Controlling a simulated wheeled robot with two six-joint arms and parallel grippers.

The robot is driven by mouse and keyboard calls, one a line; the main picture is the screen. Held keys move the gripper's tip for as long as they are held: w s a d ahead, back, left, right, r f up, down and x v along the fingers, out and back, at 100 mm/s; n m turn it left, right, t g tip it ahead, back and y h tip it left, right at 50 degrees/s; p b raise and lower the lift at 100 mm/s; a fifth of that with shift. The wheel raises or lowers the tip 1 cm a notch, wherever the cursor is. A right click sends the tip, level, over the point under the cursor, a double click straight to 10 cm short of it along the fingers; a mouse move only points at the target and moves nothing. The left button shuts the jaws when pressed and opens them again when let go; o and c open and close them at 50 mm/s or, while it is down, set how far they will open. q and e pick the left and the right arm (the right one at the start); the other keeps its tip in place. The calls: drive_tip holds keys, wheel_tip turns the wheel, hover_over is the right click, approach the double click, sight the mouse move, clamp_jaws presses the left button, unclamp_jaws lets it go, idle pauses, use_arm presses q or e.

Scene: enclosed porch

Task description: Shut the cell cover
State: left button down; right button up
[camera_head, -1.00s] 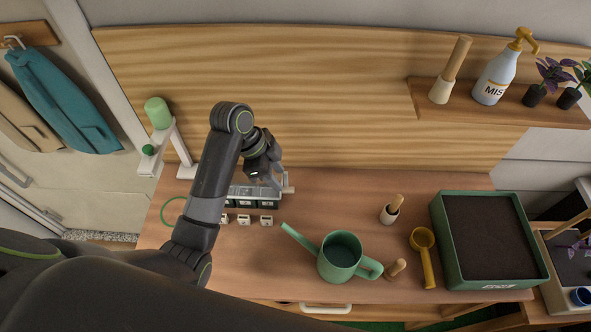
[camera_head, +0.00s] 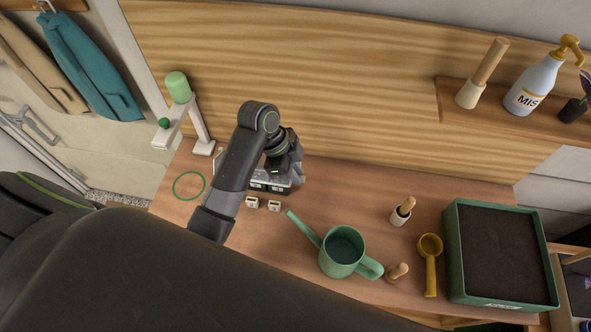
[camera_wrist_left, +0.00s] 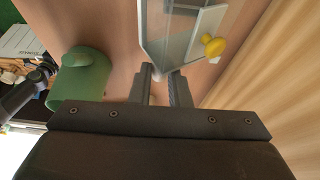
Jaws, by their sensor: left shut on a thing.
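The cell tray (camera_head: 258,187) stands on the bench near the backboard, with dark green cells showing under grey, see-through parts. My left gripper (camera_head: 287,178) is over its right end, and my arm hides much of the tray. In the left wrist view the clear cell cover (camera_wrist_left: 184,38) has a pale frame and lies just beyond my left fingertips (camera_wrist_left: 159,78). The fingers are close together on a small pale part at its edge; the contact is mostly hidden. A yellow knob (camera_wrist_left: 214,46) shows beside the clear panel.
A green watering can (camera_head: 343,252) stands right of the tray, its spout toward it. Small white blocks (camera_head: 274,205) sit in front of the tray. A green ring (camera_head: 189,186) lies left. A soil box (camera_head: 453,264) and yellow scoop (camera_head: 430,262) are at the right.

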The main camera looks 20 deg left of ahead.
use_arm(q)
drive_tip(key=shift+s+d+f+t+b, duration=0.1)
drive_tip(key=shift+s+f+t+b, duration=0.15)
drive_tip(key=shift+f+t+b, duration=0.25)
drive_tip(key=shift+s+d+f+t+b, duration=0.1)
drive_tip(key=shift+s+f+t+b, duration=0.1)
drive_tip(key=shift+f+t+b, duration=0.25)
drive_tip(key=t+b, duration=0.1)
drive_tip(key=f+m+t+y+b, duration=0.1)
drive_tip(key=t, duration=0.1)
drive_tip(key=shift+s+f, duration=0.15)
drive_tip(key=shift+s, duration=0.05)
drive_tip(key=c, duration=1.4)
unclamp_jaws()
drive_tip(key=shift+o, duration=0.2)
